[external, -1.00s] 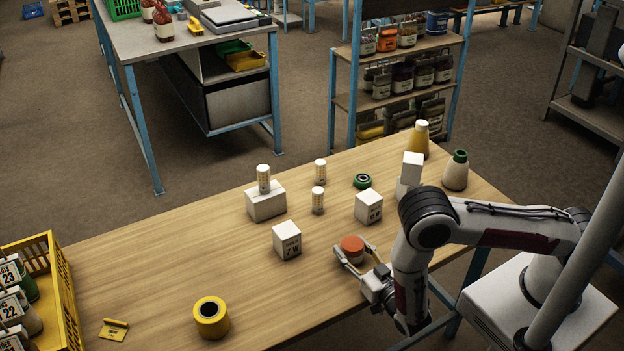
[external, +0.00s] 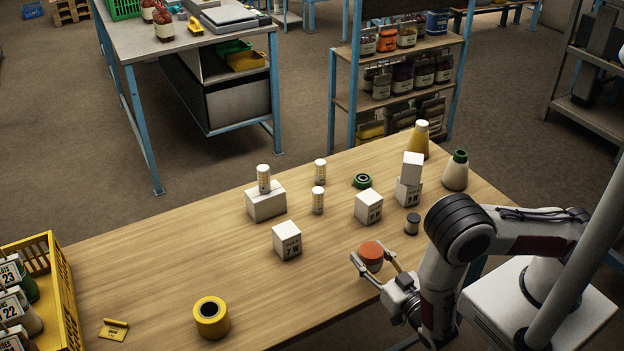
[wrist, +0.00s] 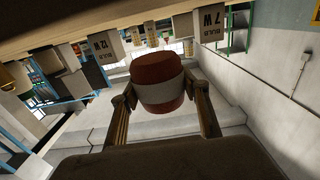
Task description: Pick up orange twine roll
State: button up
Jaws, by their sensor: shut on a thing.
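The orange twine roll (external: 371,252) has an orange-red top and a pale band around its side. It is near the right front part of the wooden table. My gripper (external: 374,262) is shut on it, with one finger on each side. In the wrist view the roll (wrist: 158,84) sits between the two fingertips of my gripper (wrist: 160,98), and both touch it. From the external view I cannot tell how far the roll is above the table.
White boxes (external: 287,240) (external: 369,206) stand behind the roll. A dark spool (external: 412,224) stands to its right rear. A yellow roll (external: 211,316) and a yellow crate (external: 62,290) are at the left. The table (external: 160,270) is clear between the yellow roll and my gripper.

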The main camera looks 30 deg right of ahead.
jog(key=s+r, duration=0.3)
jog(key=s, duration=0.3)
